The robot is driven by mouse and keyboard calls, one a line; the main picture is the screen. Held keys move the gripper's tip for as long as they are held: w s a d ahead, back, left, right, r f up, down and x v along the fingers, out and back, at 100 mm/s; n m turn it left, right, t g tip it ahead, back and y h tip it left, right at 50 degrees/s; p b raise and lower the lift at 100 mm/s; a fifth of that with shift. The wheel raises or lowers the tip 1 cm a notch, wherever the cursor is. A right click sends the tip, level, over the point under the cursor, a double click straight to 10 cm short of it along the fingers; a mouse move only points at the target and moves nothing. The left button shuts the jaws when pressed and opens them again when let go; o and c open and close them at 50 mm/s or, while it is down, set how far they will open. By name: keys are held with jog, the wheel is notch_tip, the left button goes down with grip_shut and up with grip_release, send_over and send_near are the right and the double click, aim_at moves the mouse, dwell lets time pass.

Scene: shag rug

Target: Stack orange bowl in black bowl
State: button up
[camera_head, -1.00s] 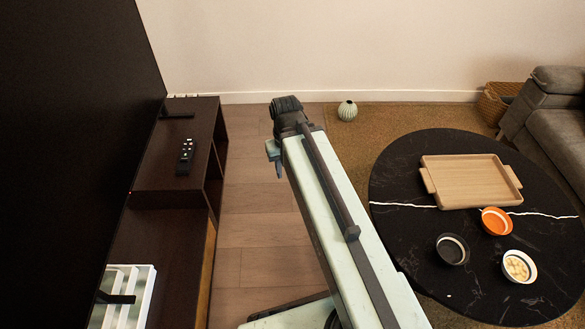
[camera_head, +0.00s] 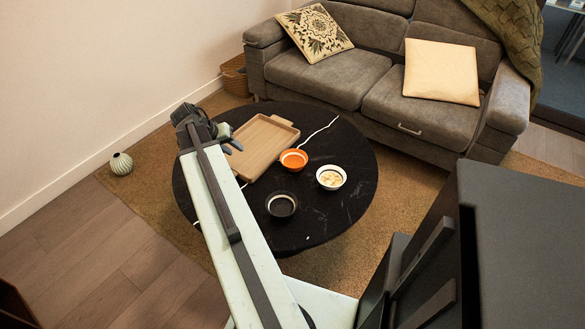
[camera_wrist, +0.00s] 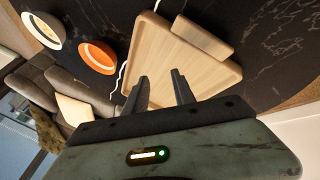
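The orange bowl (camera_head: 294,161) sits on the round black table (camera_head: 343,205), beside the wooden tray. It also shows in the wrist view (camera_wrist: 95,57), left of my fingers. The black bowl (camera_head: 281,206) with a pale interior rim sits on the table, nearer to me than the orange bowl. I cannot make it out in the wrist view. My gripper (camera_wrist: 160,92) has its two fingers apart with nothing between them. In the head view my gripper (camera_head: 229,143) is by the tray's left side, left of both bowls; its height above the table is unclear.
A wooden tray (camera_head: 262,150) with handles lies at the table's far left. A white bowl (camera_head: 331,178) with pale contents stands right of the orange bowl. A grey sofa (camera_head: 337,78) is behind the table. A ribbed vase (camera_head: 121,164) and basket (camera_head: 235,78) stand on the floor.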

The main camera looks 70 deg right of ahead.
aim_at(282, 157)
jog(key=s+d+f+m+b, duration=0.1)
jog(key=s+d, duration=0.1)
jog(key=s, duration=0.2)
jog(key=s+d+f+b, duration=0.1)
jog(key=s+d, duration=0.2)
jog(key=s, duration=0.1)
jog(key=s+d+f+m+g+b, duration=0.1)
jog(key=s+d, duration=0.1)
jog(key=s, duration=0.2)
jog(key=shift+s+d+f+m+y, duration=0.3)
jog(key=shift+s+d, duration=0.05)
jog(key=shift+d, duration=0.05)
jog(key=shift+s+d, duration=0.1)
jog(key=b+x, duration=0.2)
jog(key=a+b+x, duration=0.1)
jog(key=b+x, duration=0.2)
jog(key=shift+f, duration=0.25)
jog(key=shift+s+d, duration=0.15)
jog(key=shift+r, duration=0.15)
grip_shut()
